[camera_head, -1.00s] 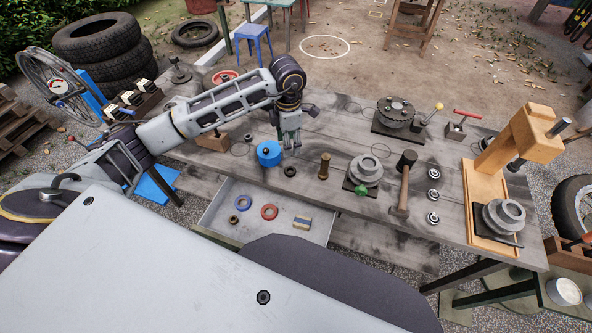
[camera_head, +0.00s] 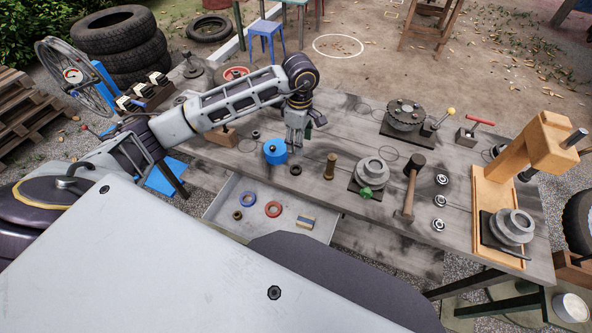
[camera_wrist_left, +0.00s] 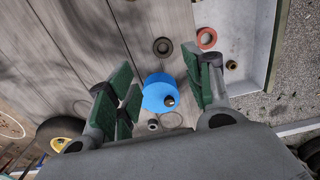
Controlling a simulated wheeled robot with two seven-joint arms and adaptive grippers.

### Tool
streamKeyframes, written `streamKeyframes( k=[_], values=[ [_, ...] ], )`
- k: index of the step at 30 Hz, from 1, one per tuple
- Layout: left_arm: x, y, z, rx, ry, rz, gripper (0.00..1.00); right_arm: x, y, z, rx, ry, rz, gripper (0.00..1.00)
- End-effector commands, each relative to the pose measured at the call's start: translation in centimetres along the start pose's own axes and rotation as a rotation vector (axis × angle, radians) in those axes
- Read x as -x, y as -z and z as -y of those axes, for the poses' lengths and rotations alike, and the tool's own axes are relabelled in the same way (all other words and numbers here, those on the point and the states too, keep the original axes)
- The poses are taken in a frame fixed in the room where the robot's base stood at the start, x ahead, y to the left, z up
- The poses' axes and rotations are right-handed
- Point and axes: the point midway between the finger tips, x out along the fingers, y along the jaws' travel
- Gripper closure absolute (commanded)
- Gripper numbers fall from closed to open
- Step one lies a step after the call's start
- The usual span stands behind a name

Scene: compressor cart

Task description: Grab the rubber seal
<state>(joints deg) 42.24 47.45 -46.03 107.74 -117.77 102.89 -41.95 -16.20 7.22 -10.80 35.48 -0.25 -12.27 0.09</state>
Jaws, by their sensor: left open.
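A dark ring, which looks like the rubber seal (camera_head: 295,170), lies flat on the grey plank table beside a blue cylinder (camera_head: 275,151). The dark ring also shows in the left wrist view (camera_wrist_left: 163,47), beyond the blue cylinder (camera_wrist_left: 155,92). My left gripper (camera_head: 296,146) is open and empty above the table, just behind the dark ring in the head view. In the left wrist view its green-padded fingers (camera_wrist_left: 165,90) stand apart on either side of the blue cylinder, and the ring lies ahead of them. My right gripper is not in view.
An open drawer (camera_head: 258,225) below the table edge holds a blue ring (camera_head: 249,198), a red ring (camera_head: 273,209) and smaller parts. A brass post (camera_head: 330,166), a flanged hub (camera_head: 371,172) and a mallet (camera_head: 413,180) stand or lie to the right.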

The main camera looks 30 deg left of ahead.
Motion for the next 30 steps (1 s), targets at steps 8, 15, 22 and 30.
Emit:
streamKeyframes(
  k=[8,15,22,30],
  values=[
    [0.0,0.0,0.0,0.001,0.0,0.0,0.49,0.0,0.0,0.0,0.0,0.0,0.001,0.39],
    [-1.3,0.0,0.0,0.003,0.003,-0.001,0.49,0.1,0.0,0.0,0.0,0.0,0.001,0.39],
    [-4.1,0.0,0.1,0.002,0.004,0.0,0.49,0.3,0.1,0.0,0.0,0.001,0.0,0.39],
    [-7.5,0.1,0.1,0.003,0.003,0.0,0.49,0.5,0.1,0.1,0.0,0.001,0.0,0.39]
  ],
)
